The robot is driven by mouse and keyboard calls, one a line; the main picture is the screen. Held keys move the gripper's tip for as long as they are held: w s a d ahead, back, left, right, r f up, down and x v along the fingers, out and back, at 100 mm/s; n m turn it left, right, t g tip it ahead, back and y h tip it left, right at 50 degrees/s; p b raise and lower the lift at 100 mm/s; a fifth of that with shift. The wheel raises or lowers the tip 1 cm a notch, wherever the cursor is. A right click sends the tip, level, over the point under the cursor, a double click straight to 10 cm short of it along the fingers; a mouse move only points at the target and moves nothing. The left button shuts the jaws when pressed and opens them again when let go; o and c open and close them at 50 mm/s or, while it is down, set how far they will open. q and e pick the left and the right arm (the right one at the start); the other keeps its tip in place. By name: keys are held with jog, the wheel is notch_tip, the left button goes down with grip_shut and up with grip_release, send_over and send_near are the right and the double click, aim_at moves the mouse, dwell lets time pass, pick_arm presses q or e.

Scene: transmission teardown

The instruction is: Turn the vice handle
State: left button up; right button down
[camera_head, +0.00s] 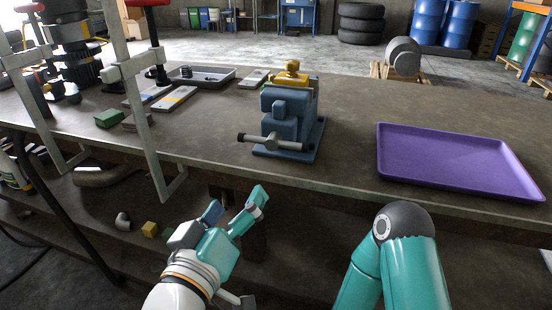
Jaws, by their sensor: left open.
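The blue vice (288,112) stands upright on the workbench near its front edge. Its handle (272,142) is a grey bar with dark ends, lying nearly level across the vice's front. A yellow part (291,75) sits at the top of the vice, in or on its jaws. My left gripper (238,204) is open and empty, with its fingers spread. In the picture it is below the vice and a little left of the handle, in front of the bench edge and apart from the handle. My right arm shows at the lower right, but its gripper is out of view.
A purple tray (455,160) lies empty on the bench to the right. A grey metal frame (135,70) stands at the left, near a green block (109,118), flat pieces and a dark tray (205,74). Bare bench top lies between vice and purple tray.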

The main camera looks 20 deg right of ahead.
aim_at(273, 146)
pick_arm(q)
jog(key=p+x, duration=0.1)
jog(key=x, duration=0.4)
jog(key=r+x, duration=0.1)
jog(key=x, duration=0.5)
jog(key=p+x, duration=0.1)
jog(key=x, duration=0.4)
jog(key=shift+w+d+r+p, duration=0.1)
jog(key=shift+d+r+p, duration=0.2)
jog(key=shift+d, duration=0.1)
grip_shut()
jog(key=shift+d, duration=0.45)
jog(key=shift+a+f, duration=0.1)
jog(key=shift+a, duration=0.2)
jog(key=shift+f+h, duration=0.1)
jog(key=shift+h, duration=0.2)
